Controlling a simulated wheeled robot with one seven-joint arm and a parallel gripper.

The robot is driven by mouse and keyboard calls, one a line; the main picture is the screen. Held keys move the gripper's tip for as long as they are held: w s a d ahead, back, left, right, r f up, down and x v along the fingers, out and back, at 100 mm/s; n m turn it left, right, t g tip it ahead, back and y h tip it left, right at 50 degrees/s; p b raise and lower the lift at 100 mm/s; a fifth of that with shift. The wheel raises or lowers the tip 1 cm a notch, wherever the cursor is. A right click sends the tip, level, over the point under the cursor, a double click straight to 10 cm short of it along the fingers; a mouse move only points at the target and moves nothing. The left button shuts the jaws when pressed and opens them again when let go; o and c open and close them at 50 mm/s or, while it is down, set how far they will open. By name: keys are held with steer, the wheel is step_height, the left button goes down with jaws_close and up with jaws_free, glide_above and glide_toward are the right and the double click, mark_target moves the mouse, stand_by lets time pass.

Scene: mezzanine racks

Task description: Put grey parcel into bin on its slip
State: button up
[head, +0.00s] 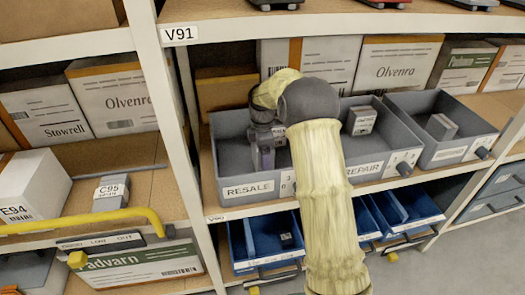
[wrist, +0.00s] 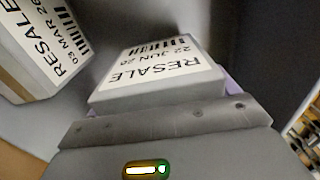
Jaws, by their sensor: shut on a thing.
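My gripper (head: 264,152) is down in the grey bin labelled RESALE (head: 248,190) on the middle shelf. In the wrist view it is shut on a grey parcel (wrist: 160,95), whose white slip reads RESALE 22 JUN 26. Another parcel (wrist: 38,50), with a slip reading RESALE 03 MAR 26, lies to its left, apart from the held one. My gripper and arm hide much of the bin's inside in the head view, and I cannot tell whether the held parcel touches the floor.
The REPAIR bin (head: 372,168) stands right of the RESALE bin and holds a small parcel (head: 361,120). A third grey bin (head: 452,152) holds another parcel (head: 441,127). A white rack upright (head: 172,120) stands close on the left. Cartons (head: 398,64) line the back.

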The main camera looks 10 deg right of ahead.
mark_target(270, 171)
steer(key=shift+f, duration=0.15)
steer(key=o, duration=1.1)
steer(key=shift+r+p, duration=0.35)
steer(key=shift+r, duration=4.05)
steer(key=s+m, duration=0.3)
steer(key=s, duration=0.1)
steer(key=s+m+t, duration=0.1)
steer(key=s+m, duration=0.2)
steer(key=s, duration=0.1)
steer(key=s+m, duration=0.3)
steer(key=s, duration=0.2)
steer(key=shift+a+f, duration=0.25)
steer(key=shift+f, duration=0.15)
steer(key=s+f+m+t, duration=0.1)
steer(key=s+f+m, duration=0.2)
steer(key=s+m, duration=0.6)
steer(key=s, duration=0.7)
steer(key=shift+d+t, duration=0.3)
steer(key=shift+d, duration=0.05)
steer(key=shift+s, duration=0.1)
